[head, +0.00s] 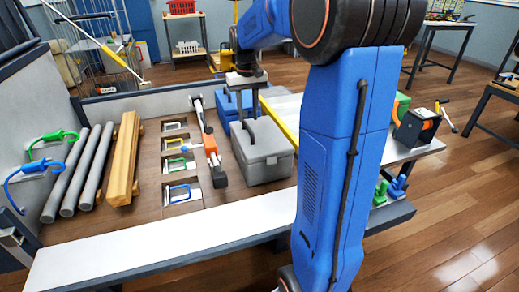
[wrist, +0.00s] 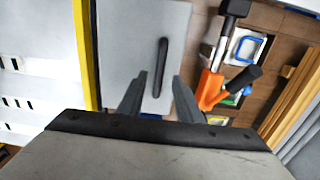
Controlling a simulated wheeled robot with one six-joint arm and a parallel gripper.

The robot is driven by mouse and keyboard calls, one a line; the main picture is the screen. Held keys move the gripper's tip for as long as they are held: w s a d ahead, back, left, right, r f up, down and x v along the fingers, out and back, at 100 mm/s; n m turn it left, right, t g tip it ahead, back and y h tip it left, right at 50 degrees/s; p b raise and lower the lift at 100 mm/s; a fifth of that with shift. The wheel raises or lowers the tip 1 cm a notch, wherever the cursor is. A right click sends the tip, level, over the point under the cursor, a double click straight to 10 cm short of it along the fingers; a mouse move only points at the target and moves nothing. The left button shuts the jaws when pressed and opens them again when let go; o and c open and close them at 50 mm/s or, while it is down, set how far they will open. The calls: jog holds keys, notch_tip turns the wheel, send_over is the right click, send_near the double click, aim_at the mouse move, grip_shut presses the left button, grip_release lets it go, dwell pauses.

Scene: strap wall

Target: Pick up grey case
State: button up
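The grey case (head: 264,158) lies on the board in the head view, with a closed lid and a dark handle on top. In the wrist view its grey lid (wrist: 128,40) fills the upper middle, and the black handle (wrist: 161,66) runs lengthwise between my fingertips. My gripper (wrist: 162,76) is open and empty, with one finger on either side of the handle's line. Whether the fingers reach down to the handle's height is unclear.
A blue case (head: 229,107) stands just behind the grey case. An orange-and-black tool (head: 212,160) lies close on its left, with a yellow bar (head: 279,121) on the right. Grey tubes (head: 88,170) and a wooden beam (head: 124,160) lie farther left.

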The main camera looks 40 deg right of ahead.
aim_at(248, 126)
jog(key=shift+w+f, duration=0.1)
jog(key=shift+f, duration=2.4)
grip_shut()
